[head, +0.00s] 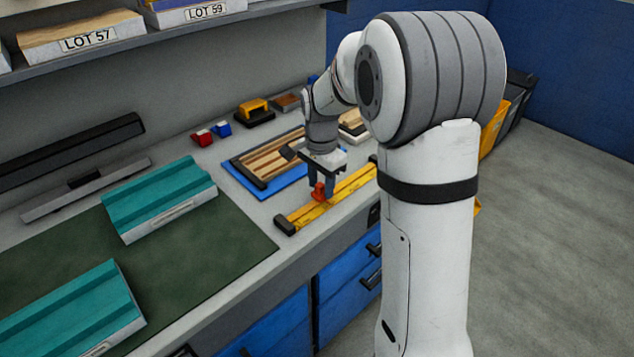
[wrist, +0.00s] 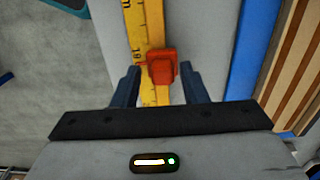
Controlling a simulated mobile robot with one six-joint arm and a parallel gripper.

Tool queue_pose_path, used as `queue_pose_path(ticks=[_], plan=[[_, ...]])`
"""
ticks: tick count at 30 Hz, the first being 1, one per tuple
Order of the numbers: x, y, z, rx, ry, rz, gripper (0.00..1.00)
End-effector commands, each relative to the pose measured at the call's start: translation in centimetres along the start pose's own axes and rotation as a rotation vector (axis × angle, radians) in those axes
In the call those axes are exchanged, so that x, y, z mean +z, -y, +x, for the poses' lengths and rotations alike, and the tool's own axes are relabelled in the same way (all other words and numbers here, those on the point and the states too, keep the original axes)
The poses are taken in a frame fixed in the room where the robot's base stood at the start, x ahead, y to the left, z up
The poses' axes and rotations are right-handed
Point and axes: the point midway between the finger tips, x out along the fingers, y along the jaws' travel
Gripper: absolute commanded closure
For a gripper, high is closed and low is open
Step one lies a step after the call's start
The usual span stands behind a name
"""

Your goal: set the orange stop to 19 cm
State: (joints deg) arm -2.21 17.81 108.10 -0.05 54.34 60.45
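The orange stop (head: 318,192) sits on the yellow ruler (head: 352,183) that lies along the bench's front edge. In the wrist view the stop (wrist: 161,67) is on the ruler (wrist: 145,25), and a sideways number that looks like 19 is printed just left of it. My gripper (head: 322,188) points down over the ruler at the stop. In the wrist view its two blue fingers (wrist: 159,84) stand either side of the stop, with a gap at the left finger. The right finger is close to the stop; I cannot tell whether it touches.
A blue tray (head: 240,178) with wooden strips lies behind the ruler. Teal ribbed panels (head: 160,195) lie on a green mat (head: 190,265) to the left. Red and blue blocks (head: 203,137) and a yellow-handled tool (head: 254,109) stand at the back.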

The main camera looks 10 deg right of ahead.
Motion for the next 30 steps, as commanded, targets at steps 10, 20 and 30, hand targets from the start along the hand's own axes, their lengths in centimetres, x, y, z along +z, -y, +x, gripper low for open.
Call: queue_pose_path(ticks=[10,20,30], plan=[[-0.1,0.1,-0.5,-0.004,-0.002,0.001,0.56],[0.0,0.0,-5.8,-0.005,-0.002,0.001,0.56],[0.1,-0.1,-7.9,-0.002,-0.001,0.001,0.56]])
